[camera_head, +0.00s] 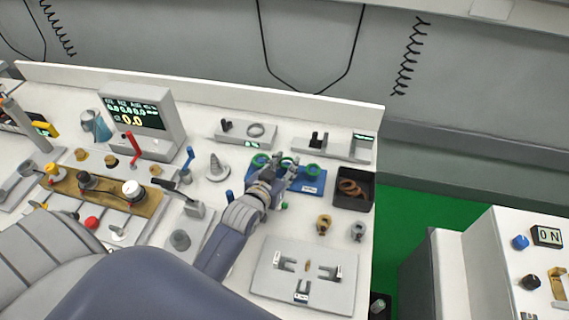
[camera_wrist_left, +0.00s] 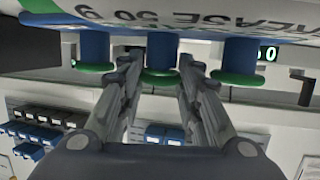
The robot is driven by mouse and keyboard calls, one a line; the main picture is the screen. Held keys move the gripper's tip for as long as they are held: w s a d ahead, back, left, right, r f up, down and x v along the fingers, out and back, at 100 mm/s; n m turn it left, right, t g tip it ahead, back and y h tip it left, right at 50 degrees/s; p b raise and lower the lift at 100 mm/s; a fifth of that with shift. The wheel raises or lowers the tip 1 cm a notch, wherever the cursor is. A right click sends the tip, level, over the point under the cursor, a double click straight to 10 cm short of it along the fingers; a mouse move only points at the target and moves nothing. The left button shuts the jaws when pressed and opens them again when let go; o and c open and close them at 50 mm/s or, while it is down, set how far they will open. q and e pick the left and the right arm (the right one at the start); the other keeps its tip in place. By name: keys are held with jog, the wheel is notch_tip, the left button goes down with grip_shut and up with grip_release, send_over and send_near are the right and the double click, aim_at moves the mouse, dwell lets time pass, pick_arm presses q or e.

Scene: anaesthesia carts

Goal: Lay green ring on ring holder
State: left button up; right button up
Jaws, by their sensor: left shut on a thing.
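My left gripper (camera_head: 283,174) reaches over the blue board (camera_head: 312,187), which carries blue pegs and green rings. In the left wrist view, the scene appears upside down. Its fingers (camera_wrist_left: 160,70) are closed on either side of the middle green ring (camera_wrist_left: 160,78), which is still around its blue peg (camera_wrist_left: 162,50). Another green ring (camera_wrist_left: 93,68) and a third green ring (camera_wrist_left: 238,79) sit around pegs on either side. In the head view, a green ring (camera_head: 314,170) shows right of the fingers. I cannot tell which fixture is the ring holder. My right gripper is not in view.
A dark bin (camera_head: 353,197) with brown rings stands right of the board. A grey stepped cone (camera_head: 217,167) stands to its left. A panel with a grey ring (camera_head: 256,130) and a second device (camera_head: 335,147) lie behind. A plate with brackets (camera_head: 270,285) lies in front.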

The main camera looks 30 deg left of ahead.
pick_arm(q)
jog(key=shift+f, duration=0.2)
jog(key=shift+f, duration=0.15)
jog(key=o, duration=0.9)
